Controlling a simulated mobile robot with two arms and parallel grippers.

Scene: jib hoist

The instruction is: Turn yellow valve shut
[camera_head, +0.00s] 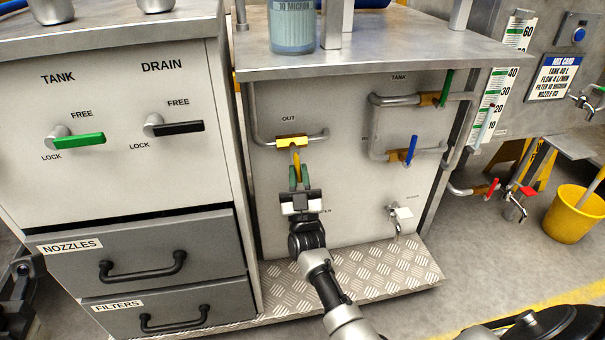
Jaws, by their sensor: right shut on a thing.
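The yellow valve (285,142) sits on the short grey pipe under the label OUT, on the pale panel of the middle cabinet. Its yellow lever (296,159) points down, across the nearly level pipe. My right gripper (299,178) reaches up from below and is shut on the lower end of this lever. Its green-tipped fingers stand on either side and hide the lever's tip. My left gripper is not in view.
A green-lever valve (445,90) and a blue-lever valve (411,150) sit right of the yellow one. A small tap (398,216) is at lower right. Treadplate (385,275) lies below. Left stands a cabinet with drawers (150,260); a yellow bucket (575,215) stands far right.

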